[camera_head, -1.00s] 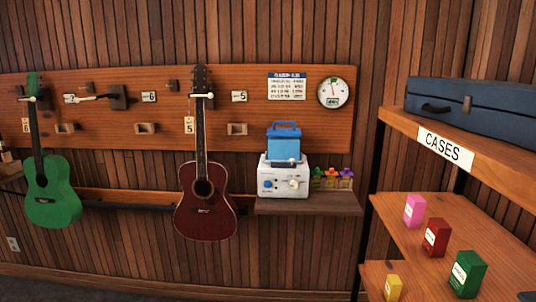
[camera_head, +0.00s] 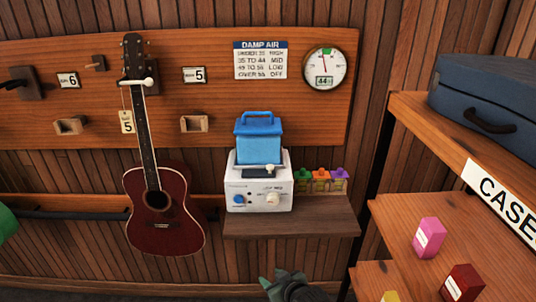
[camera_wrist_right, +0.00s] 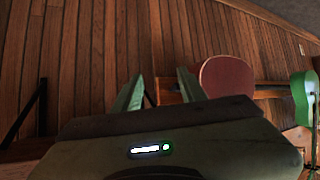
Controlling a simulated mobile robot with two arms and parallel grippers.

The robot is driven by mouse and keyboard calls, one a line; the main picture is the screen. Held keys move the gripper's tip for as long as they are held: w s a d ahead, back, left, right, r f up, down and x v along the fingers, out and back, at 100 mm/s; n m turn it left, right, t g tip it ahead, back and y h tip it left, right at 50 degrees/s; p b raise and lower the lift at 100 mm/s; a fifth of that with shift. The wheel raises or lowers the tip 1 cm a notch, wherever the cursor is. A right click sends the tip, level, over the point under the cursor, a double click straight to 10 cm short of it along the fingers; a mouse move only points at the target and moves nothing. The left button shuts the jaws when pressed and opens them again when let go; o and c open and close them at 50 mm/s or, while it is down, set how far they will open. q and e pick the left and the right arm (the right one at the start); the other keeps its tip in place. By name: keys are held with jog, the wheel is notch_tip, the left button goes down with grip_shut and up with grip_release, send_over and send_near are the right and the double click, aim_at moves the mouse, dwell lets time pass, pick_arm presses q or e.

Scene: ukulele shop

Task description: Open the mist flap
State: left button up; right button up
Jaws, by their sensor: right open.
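A white humidifier box (camera_head: 259,194) with a blue knob and a pale dial stands on a small wooden shelf on the wall. A blue tank (camera_head: 259,140) with a handle sits on top of it. A small dark piece (camera_head: 258,172) shows at the front below the tank; I cannot tell for sure if it is the mist flap. My right gripper (camera_head: 288,280) shows at the bottom edge of the head view, below and apart from the shelf. In the right wrist view its two green fingers (camera_wrist_right: 155,95) are spread with nothing between them. My left gripper is not in view.
A red guitar (camera_head: 165,210) hangs at left. At right stands a shelf unit (camera_head: 400,215) with a blue case (camera_head: 495,100) and small boxes. The space before the humidifier is clear.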

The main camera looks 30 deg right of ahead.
jog(key=w+d+r+t+p, duration=0.1)
jog(key=w+d+r+t, duration=0.15)
jog(key=r, duration=1.15)
jog(key=m+t+h, duration=0.2)
jog(key=t, duration=0.3)
send_near(272, 167)
jog(key=w, duration=0.4)
jog(key=shift+g, duration=0.25)
jog(key=w+p, duration=0.1)
jog(key=w, duration=0.1)
jog(key=w+d+p, duration=0.1)
jog(key=w, duration=0.2)
jog(key=shift+w+d+r, duration=0.1)
jog(key=shift+w+r, duration=0.1)
jog(key=shift+w, duration=0.1)
jog(key=shift+w+d, duration=0.1)
jog(key=shift+w, duration=0.55)
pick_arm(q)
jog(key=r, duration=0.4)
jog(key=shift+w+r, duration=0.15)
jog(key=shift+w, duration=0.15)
pick_arm(e)
grip_shut()
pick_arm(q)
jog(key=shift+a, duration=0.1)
pick_arm(e)
jog(key=shift+f, duration=0.1)
